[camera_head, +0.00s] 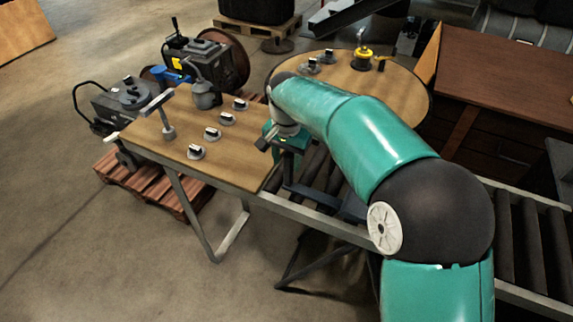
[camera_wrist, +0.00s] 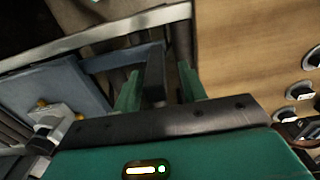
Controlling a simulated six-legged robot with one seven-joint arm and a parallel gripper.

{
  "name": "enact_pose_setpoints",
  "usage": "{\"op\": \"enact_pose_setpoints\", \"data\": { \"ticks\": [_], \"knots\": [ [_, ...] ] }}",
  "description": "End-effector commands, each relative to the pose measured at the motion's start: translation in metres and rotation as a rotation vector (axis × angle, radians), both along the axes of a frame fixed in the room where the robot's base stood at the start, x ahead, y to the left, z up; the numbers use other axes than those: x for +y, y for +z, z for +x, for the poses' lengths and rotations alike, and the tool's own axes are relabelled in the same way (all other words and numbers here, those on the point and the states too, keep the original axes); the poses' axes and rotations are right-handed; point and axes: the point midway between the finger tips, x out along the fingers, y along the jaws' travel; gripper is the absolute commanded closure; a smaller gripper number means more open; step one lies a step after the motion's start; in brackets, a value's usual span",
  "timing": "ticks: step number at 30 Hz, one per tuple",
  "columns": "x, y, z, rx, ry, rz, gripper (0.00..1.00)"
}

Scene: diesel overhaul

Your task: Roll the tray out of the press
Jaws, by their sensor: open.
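A blue-grey flat tray (camera_wrist: 60,85) with a raised frame shows at the left of the wrist view. A blue-grey bar (camera_wrist: 155,72), which looks like its handle, stands between the two green fingers of my gripper (camera_wrist: 160,88). The gripper is open, with a finger on each side of the bar; I cannot tell whether either touches it. In the head view my gripper (camera_head: 283,138) is at the right edge of the wooden bench top, over the roller conveyor (camera_head: 318,215). My arm hides much of the tray there. I cannot make out the press.
The wooden bench top (camera_head: 185,125) holds several black-and-white knobbed parts (camera_head: 212,134) and a grey stand. A round table (camera_head: 400,92) with small parts and a yellow item (camera_head: 363,60) stands behind. A brown cabinet (camera_head: 505,65) is at right. Floor at left is clear.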

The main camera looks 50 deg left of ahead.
Motion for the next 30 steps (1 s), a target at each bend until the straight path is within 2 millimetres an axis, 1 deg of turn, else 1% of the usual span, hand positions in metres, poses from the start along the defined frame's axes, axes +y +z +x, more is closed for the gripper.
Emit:
{"op": "enact_pose_setpoints", "data": {
  "ticks": [1, 9, 12, 15, 20, 30],
  "knots": [
    [0.001, 0.013, 0.0, -0.003, 0.0, 0.004, 0.58],
    [0.001, 0.072, 0.0, -0.002, 0.001, 0.005, 0.58],
    [0.001, 0.09, 0.0, -0.001, 0.001, 0.005, 0.58],
    [0.001, 0.101, 0.0, -0.002, 0.001, 0.004, 0.58],
    [0.001, 0.109, 0.0, -0.001, 0.001, 0.004, 0.58],
    [0.0, 0.109, 0.0, -0.001, 0.001, 0.003, 0.58]
  ]
}}
